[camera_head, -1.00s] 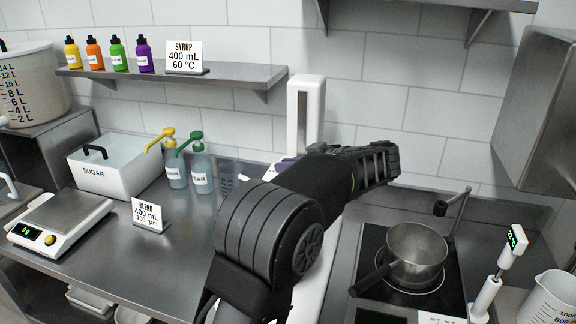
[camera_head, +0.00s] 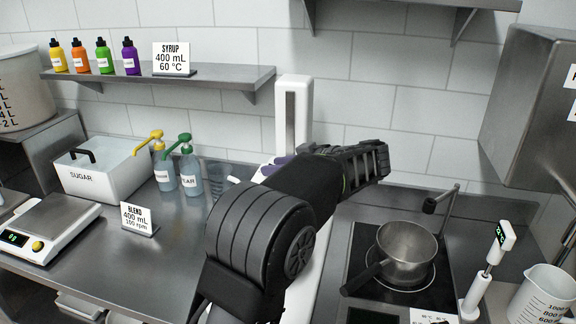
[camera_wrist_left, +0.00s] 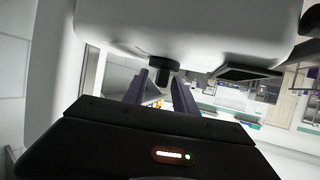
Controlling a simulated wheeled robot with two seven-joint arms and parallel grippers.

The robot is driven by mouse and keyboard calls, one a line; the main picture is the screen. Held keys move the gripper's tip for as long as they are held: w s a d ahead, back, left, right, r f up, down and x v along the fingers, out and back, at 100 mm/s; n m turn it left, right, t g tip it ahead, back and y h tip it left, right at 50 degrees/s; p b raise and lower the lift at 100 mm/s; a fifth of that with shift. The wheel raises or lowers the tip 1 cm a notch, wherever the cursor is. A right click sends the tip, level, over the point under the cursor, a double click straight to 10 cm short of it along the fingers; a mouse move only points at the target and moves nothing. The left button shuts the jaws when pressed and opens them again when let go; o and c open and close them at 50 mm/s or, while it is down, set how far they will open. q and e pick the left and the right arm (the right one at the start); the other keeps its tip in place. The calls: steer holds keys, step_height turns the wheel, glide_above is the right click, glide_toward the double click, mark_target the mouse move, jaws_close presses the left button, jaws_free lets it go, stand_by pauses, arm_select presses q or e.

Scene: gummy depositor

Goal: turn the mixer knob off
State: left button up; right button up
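The mixer is white, and its upright column (camera_head: 293,112) stands behind my left arm in the head view. My arm hides most of its body. In the left wrist view the white mixer housing (camera_wrist_left: 190,28) fills the top. A short dark knob (camera_wrist_left: 163,66) sticks out from its face. My left gripper (camera_wrist_left: 160,84) has its two dark purple fingers apart, with the knob between or just beyond their tips; contact cannot be told. In the head view only a bit of purple finger shows beside the arm. The knob's setting cannot be read. My right gripper is out of view.
A dark panel (camera_wrist_left: 246,74) sits beside the knob. Pump bottles (camera_head: 190,172), a sugar box (camera_head: 100,183) and a scale (camera_head: 42,226) stand to the left. A pot (camera_head: 406,252) on the hob and a thermometer (camera_head: 487,272) stand to the right.

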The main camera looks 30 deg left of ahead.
arm_select(q)
steer(key=v, duration=0.7)
steer(key=shift+d, duration=0.25)
steer(key=shift+s, duration=0.1)
